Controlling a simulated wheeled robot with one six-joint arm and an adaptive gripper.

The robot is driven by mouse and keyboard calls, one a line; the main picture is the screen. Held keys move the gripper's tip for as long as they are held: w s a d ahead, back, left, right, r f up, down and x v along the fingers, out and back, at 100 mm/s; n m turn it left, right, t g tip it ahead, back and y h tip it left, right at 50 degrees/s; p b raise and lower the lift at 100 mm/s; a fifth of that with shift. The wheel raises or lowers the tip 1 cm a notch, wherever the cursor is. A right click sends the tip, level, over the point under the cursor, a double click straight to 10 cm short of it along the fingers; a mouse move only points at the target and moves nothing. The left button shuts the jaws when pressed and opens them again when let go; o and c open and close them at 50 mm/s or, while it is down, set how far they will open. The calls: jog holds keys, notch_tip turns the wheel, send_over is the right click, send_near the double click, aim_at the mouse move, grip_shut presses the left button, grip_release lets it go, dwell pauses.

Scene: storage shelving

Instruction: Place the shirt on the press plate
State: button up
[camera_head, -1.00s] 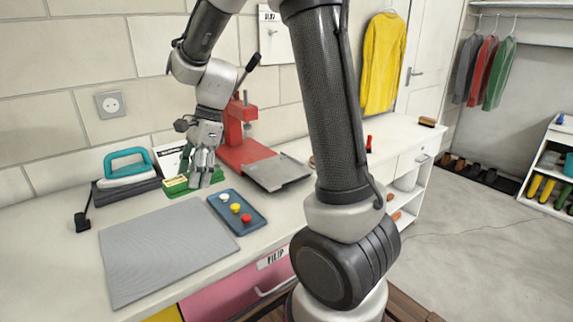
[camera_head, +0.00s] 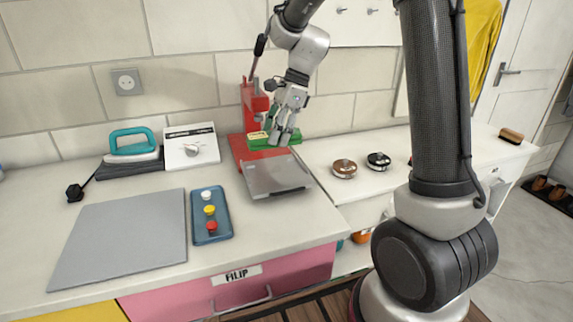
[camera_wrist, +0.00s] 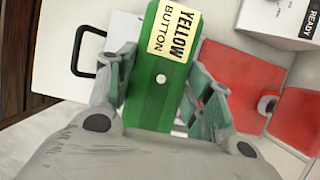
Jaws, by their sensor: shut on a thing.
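My gripper (camera_head: 282,137) is shut on a green block-like thing (camera_head: 258,143) and holds it by the red press (camera_head: 254,104). In the wrist view the green thing (camera_wrist: 160,98) lies between my fingers and bears a label reading "YELLOW BUTTON" with a white dot below. I cannot tell whether it is a folded shirt. The grey press plate (camera_head: 272,177) is in front of the press with nothing on it. A yellow shirt (camera_head: 482,45) hangs at the upper right, partly hidden by my arm.
A blue tray (camera_head: 222,226) holds white, yellow and red buttons beside a grey mat (camera_head: 125,240). A teal iron (camera_head: 132,145) and a white box with a dial (camera_head: 192,146) stand behind. Two round things (camera_head: 344,168) sit right of the plate. A pink drawer (camera_head: 290,272) is below.

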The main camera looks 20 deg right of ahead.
aim_at(271, 171)
notch_tip(271, 171, down, 8)
jog(key=shift+a+f, duration=0.1)
jog(key=shift+f, duration=0.15)
jog(key=shift+f, duration=0.1)
jog(key=o, duration=1.1)
jog(key=shift+c, duration=0.2)
